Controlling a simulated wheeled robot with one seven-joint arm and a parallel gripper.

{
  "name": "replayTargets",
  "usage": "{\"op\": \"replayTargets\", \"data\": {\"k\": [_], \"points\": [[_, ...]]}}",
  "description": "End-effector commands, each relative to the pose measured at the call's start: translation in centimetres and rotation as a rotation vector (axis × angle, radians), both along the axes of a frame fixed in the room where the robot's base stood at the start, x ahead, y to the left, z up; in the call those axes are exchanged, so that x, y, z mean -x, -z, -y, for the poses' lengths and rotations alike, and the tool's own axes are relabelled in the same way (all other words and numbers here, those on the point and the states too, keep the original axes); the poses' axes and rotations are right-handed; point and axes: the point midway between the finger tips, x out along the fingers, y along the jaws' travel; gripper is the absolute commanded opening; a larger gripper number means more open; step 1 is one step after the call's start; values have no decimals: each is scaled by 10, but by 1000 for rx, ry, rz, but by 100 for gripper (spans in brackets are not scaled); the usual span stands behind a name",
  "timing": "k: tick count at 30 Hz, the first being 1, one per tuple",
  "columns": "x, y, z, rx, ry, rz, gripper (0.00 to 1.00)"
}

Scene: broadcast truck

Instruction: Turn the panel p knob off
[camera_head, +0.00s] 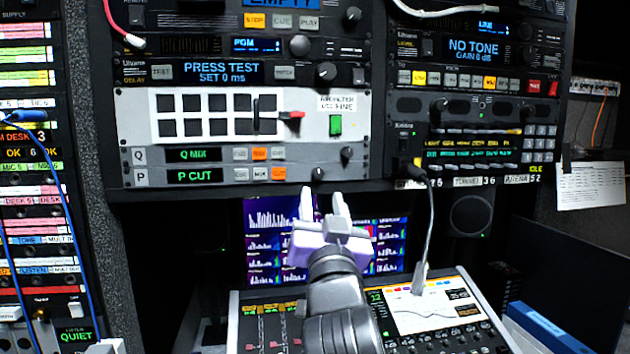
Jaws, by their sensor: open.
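The panel P row sits at the bottom of the white rack unit, with a P label (140,176) at its left. Its green display (195,175) reads "P CUT". The small dark panel P knob (318,174) is at the right end of this row. I see no contact with the knob; the exact gap in depth cannot be told.
The Q row's "Q MIX" display (194,154) and Q knob (346,154) lie just above. Small buttons (259,174) stand left of the P knob. Purple monitors (268,235) and a console (425,305) lie below.

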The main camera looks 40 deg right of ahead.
Motion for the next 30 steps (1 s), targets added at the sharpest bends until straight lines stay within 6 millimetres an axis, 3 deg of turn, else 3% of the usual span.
{"op": "replayTargets", "data": {"k": [12, 24, 25, 30], "points": [[-42, -25, 35, 3, 0, 0, 41], [-49, -26, 40, 3, -2, 1, 41], [-49, -26, 40, 3, -2, 1, 39], [-49, -26, 40, 3, -2, 1, 6]]}}
